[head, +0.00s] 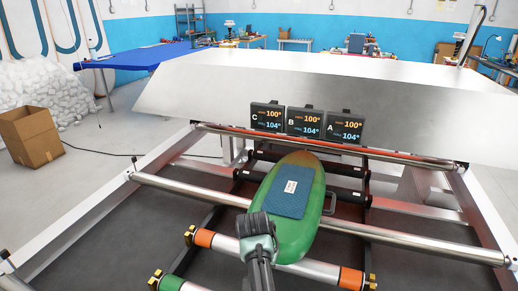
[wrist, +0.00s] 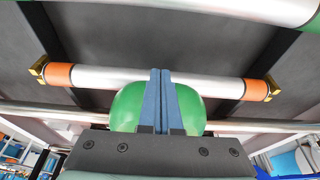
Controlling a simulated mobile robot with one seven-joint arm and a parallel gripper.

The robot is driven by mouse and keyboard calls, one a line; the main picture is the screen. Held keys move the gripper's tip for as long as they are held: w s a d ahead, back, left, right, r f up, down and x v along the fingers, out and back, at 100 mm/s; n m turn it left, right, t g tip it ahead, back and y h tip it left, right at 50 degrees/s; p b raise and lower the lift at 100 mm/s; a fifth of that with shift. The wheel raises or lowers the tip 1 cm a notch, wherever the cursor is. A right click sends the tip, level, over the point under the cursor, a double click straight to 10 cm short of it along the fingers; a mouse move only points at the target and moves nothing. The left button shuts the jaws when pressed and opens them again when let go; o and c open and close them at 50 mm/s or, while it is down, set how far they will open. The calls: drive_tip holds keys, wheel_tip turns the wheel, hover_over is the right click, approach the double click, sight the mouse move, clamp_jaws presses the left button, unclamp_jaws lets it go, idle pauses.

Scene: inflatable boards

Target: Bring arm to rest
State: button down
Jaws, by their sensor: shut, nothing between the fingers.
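My arm reaches in from the bottom of the head view, over the near end of a green inflatable board (head: 296,240) with a blue pad (head: 286,191) and a white label. My gripper (wrist: 160,74) shows in the wrist view as two blue fingers pressed together, with nothing between them. The rounded green end of the board (wrist: 130,105) shows behind the fingers in that view. I cannot tell whether the gripper touches the board. The fingers are not clear in the head view.
The board lies along a metal frame, near a roller with orange ends (head: 350,279). A long rail (head: 400,243) crosses the frame. Several temperature displays (head: 304,122) stand behind, below a large metal hood (head: 400,95). A cardboard box (head: 28,135) stands on the floor at left.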

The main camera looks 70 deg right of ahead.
drive_tip(key=v, duration=0.5)
drive_tip(key=shift+d+r, duration=0.15)
drive_tip(key=shift+r, duration=0.3)
